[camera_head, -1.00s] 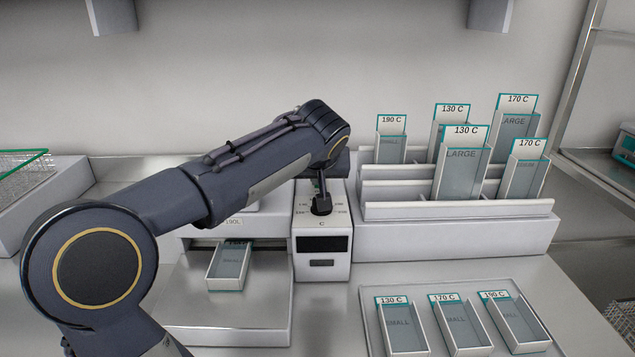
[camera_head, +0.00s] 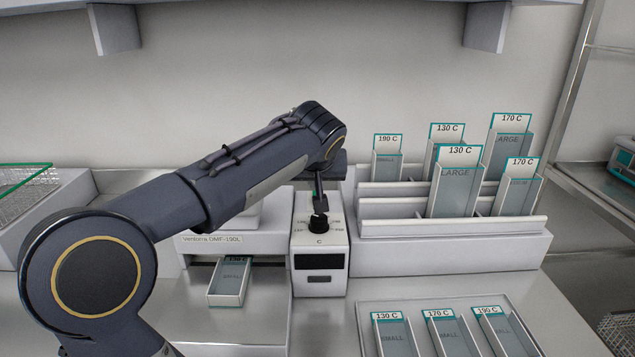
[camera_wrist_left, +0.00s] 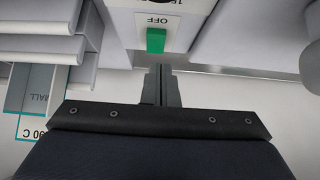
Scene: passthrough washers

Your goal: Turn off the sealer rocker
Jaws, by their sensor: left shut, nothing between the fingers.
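The sealer's white control box (camera_head: 320,262) stands at the middle of the counter, with a black dial (camera_head: 318,224) on its sloped top and a dark display on its front. The green rocker (camera_wrist_left: 156,40) shows in the left wrist view beside an OFF label (camera_wrist_left: 157,20). My left gripper (camera_head: 320,203) points down over the box, behind the dial in the head view. In the left wrist view its fingers (camera_wrist_left: 162,72) are shut and empty, close to the rocker's near end; I cannot tell whether they touch it. My right gripper is not in view.
A rack (camera_head: 450,228) with several labelled pouches stands right of the box. A tray (camera_head: 545,338) of pouches lies at front right. A pouch (camera_head: 229,285) sits in the sealer opening at left. A wire basket (camera_head: 22,190) is at far left.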

